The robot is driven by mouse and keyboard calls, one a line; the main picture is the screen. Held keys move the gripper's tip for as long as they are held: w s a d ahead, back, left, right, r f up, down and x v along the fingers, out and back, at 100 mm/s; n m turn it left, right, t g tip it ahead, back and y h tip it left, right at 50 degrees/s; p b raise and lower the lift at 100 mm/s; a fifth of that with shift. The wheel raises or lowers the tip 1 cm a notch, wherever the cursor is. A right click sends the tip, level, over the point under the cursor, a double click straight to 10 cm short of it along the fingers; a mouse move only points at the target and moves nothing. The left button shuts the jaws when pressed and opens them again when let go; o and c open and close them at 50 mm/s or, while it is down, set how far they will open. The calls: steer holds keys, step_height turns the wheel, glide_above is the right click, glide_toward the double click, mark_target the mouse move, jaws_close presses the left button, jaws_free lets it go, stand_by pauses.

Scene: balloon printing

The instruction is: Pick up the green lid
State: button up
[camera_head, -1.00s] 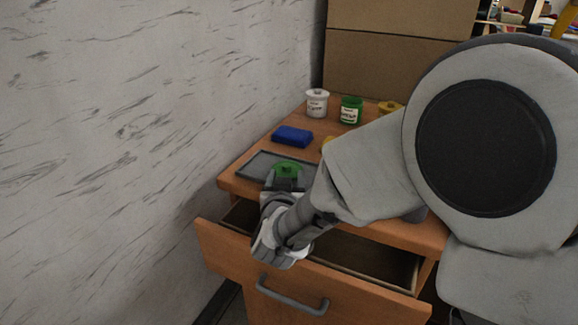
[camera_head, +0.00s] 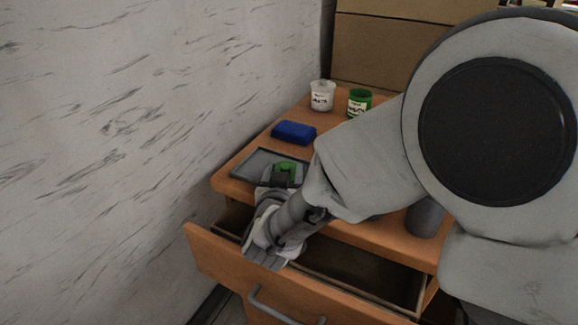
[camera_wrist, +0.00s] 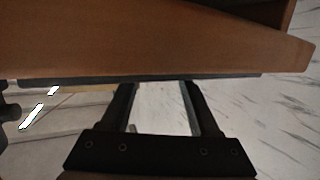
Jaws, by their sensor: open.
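The green lid (camera_head: 287,166) lies at the grey tray (camera_head: 252,163) near the front left of the wooden desk in the head view. The lid does not show in the wrist view.
A blue block (camera_head: 294,132), a white jar (camera_head: 322,97) and a green jar (camera_head: 359,102) stand farther back on the desk (camera_head: 232,188). An open drawer (camera_head: 225,262) juts out below my gripper. A marbled wall (camera_head: 120,130) is at left, cardboard boxes (camera_head: 400,55) behind.

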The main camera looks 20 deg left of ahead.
steer(key=shift+c, duration=0.4)
jaws_close()
steer(key=shift+r, duration=0.1)
